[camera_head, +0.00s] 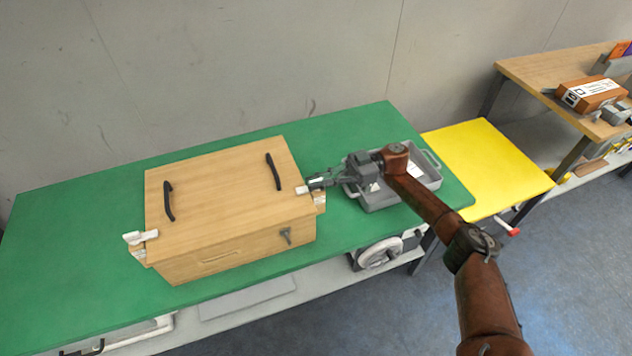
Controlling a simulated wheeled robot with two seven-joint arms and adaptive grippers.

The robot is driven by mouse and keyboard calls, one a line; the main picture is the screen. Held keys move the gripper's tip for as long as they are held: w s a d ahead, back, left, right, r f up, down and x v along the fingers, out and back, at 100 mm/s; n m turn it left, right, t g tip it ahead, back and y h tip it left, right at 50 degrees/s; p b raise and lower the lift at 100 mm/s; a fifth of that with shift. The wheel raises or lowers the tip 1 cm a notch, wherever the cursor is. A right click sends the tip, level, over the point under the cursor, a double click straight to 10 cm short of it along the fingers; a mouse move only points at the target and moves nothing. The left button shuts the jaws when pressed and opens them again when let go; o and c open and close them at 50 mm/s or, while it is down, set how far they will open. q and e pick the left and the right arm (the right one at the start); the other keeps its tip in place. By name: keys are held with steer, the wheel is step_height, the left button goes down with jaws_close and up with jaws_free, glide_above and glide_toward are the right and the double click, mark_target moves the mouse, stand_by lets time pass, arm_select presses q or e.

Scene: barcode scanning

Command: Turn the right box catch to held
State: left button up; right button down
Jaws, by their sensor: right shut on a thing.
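A wooden box (225,215) with two black handles on its lid sits on the green table. The right box catch (302,190) is a small white piece at the box's right edge, by the lid corner. My right gripper (312,184) reaches in from the right and is shut at this catch, hiding part of it. The left box catch (140,237) is a similar white piece at the box's left front corner. My left gripper is not in view.
A grey tray (432,182) stands behind my right gripper on the green table (60,240). A yellow table (490,165) adjoins on the right. A wooden bench (535,75) with a boxed item (592,95) is farther right. The green table left of the box is clear.

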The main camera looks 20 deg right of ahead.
steer(key=shift+f, duration=0.1)
steer(key=c, duration=2)
jaws_free()
steer(key=shift+c, duration=0.2)
steer(key=shift+d, duration=0.1)
steer(key=d, duration=1.1)
steer(key=shift+w+d, duration=0.3)
steer(key=shift+d, duration=0.05)
